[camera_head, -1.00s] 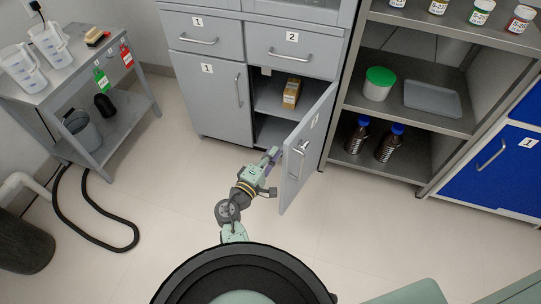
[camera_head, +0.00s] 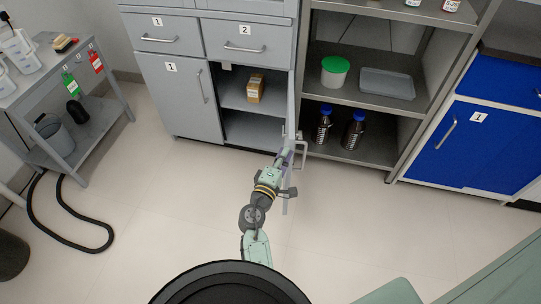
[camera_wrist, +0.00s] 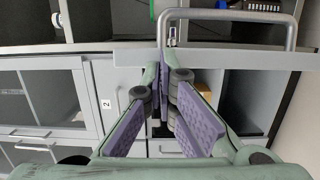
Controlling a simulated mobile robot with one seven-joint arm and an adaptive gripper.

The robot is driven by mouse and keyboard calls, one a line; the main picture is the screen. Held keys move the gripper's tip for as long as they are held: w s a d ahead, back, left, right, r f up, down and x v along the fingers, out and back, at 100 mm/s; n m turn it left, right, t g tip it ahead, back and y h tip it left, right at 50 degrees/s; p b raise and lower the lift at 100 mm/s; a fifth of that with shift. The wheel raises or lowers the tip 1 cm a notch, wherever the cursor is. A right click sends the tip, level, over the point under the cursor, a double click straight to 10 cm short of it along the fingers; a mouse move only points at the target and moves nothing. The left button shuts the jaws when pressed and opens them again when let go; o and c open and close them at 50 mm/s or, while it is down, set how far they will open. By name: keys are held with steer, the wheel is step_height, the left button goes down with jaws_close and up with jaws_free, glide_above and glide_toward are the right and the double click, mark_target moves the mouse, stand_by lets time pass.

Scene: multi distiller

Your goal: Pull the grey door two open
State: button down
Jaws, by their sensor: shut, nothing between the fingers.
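The grey door two (camera_head: 291,110) stands swung out from the cabinet and shows nearly edge-on in the head view. Its bar handle (camera_head: 303,152) is on the right, outer side. In the wrist view the door (camera_wrist: 240,58) is a grey strip across the picture, with the handle (camera_wrist: 228,15) beyond it. My gripper (camera_head: 285,155) is at the inner, left side of the door, close to it. In the wrist view my gripper (camera_wrist: 163,62) has its fingertips together, empty, at the door strip; whether they touch it I cannot tell.
The open compartment holds a small brown box (camera_head: 256,88). Closed door one (camera_head: 180,98) is left of it. A shelf rack (camera_head: 360,153) with bottles stands close on the right. A grey side table (camera_head: 95,130) is at left. The floor in front is clear.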

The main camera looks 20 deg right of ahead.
steer(key=shift+s+d, duration=0.4)
steer(key=shift+d, duration=0.45)
steer(key=shift+s+d, duration=0.4)
steer(key=shift+d, duration=0.4)
